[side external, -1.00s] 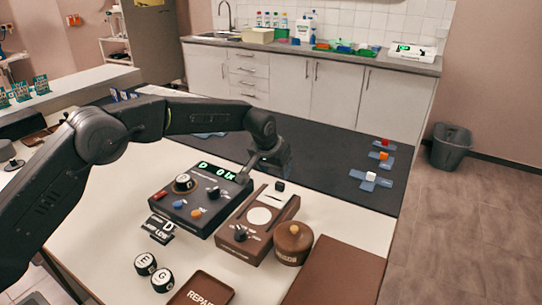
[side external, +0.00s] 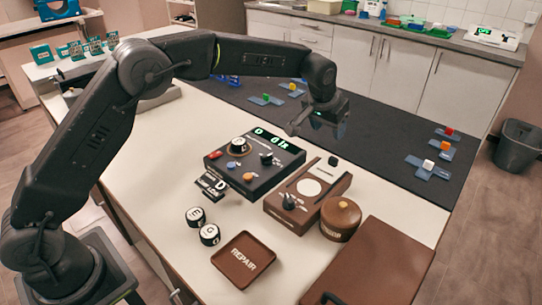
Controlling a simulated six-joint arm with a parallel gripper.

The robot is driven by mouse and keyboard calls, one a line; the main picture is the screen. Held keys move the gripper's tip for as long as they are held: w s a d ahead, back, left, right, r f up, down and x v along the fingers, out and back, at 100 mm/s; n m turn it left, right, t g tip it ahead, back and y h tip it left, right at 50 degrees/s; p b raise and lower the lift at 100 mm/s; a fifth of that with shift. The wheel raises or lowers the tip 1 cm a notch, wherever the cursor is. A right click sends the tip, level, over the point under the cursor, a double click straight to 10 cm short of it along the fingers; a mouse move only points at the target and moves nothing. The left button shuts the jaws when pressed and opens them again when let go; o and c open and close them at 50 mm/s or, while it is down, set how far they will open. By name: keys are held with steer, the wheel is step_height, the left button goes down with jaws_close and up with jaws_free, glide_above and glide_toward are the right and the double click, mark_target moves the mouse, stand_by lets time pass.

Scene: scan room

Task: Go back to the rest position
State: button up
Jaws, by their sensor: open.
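My gripper (side external: 318,124) hangs from the end of my arm above the near part of the dark mat, just beyond the black console (side external: 275,177). It is open, and I see nothing held in it. The jaws point down and toward the left. A clear gap in the picture separates them from the console's knobs.
A brown box with a white disc (side external: 310,187), a round brown lidded pot (side external: 341,217), two black knobs (side external: 202,225) and the REPAIR tray (side external: 244,261) stand on the white table. Blue pieces with coloured cubes (side external: 428,165) lie on the dark mat (side external: 375,140).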

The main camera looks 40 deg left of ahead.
steer(key=s+a+r, duration=0.4)
steer(key=s+r, duration=0.3)
steer(key=s, duration=0.3)
steer(key=s+a+r, duration=0.4)
steer(key=s+r, duration=0.2)
steer(key=s, duration=0.3)
steer(key=s+a+f, duration=0.1)
steer(key=s+f, duration=0.1)
steer(key=s, duration=0.8)
steer(key=s+a+f+t, duration=0.1)
steer(key=s+a+f, duration=0.1)
steer(key=s, duration=0.9)
steer(key=shift+f, duration=0.25)
